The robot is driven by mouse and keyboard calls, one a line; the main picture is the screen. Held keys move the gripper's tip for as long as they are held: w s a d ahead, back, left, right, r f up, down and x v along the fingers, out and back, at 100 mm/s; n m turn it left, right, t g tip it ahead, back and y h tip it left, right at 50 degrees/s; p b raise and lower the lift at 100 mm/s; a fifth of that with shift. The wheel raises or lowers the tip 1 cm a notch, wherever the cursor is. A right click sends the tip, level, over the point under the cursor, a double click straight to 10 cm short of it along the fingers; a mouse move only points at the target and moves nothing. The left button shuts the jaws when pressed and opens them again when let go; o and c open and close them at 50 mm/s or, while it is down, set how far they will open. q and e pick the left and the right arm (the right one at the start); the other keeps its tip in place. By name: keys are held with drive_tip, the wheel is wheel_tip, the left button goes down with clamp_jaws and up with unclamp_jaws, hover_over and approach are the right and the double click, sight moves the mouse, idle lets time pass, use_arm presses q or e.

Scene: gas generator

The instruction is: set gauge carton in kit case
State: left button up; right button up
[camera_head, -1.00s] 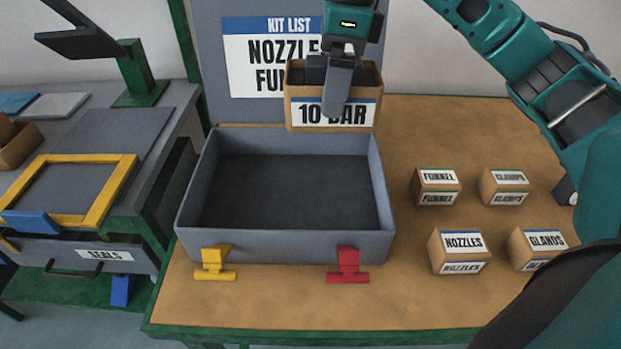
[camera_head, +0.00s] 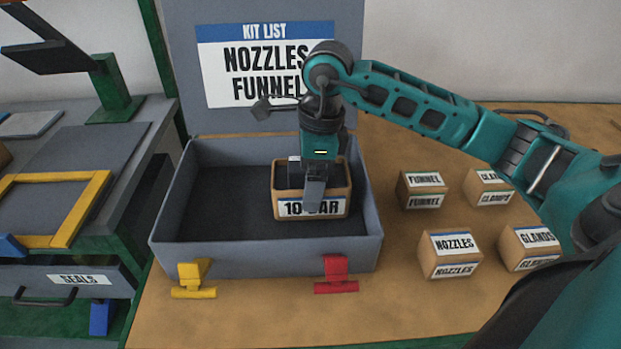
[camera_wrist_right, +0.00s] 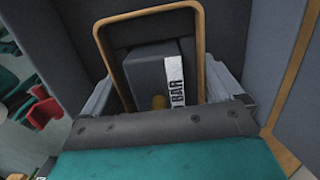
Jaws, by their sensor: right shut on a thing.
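The open-topped brown gauge carton (camera_head: 337,207), labelled 10 BAR, is inside the right part of the grey kit case (camera_head: 260,253). In the right wrist view the carton's rim (camera_wrist_right: 150,14) surrounds a grey item with a white 10 BAR label. My left gripper is not in view.
The case's raised lid carries a kit list (camera_head: 265,65) reading NOZZLES, FUNNEL. Yellow (camera_head: 193,278) and red (camera_head: 336,274) latches stick out at the front. Several small cartons, including NOZZLES (camera_head: 450,254), stand to the right. The case's left part is empty.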

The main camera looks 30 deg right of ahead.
drive_tip(key=shift+f, duration=0.3)
drive_tip(key=o, duration=0.8)
drive_tip(key=shift+c, duration=0.2)
drive_tip(key=r, duration=0.4)
drive_tip(key=d+r+p, duration=0.1)
drive_tip(key=r, duration=0.7)
drive_tip(key=shift+s+d, duration=0.15)
drive_tip(key=shift+s, duration=0.25)
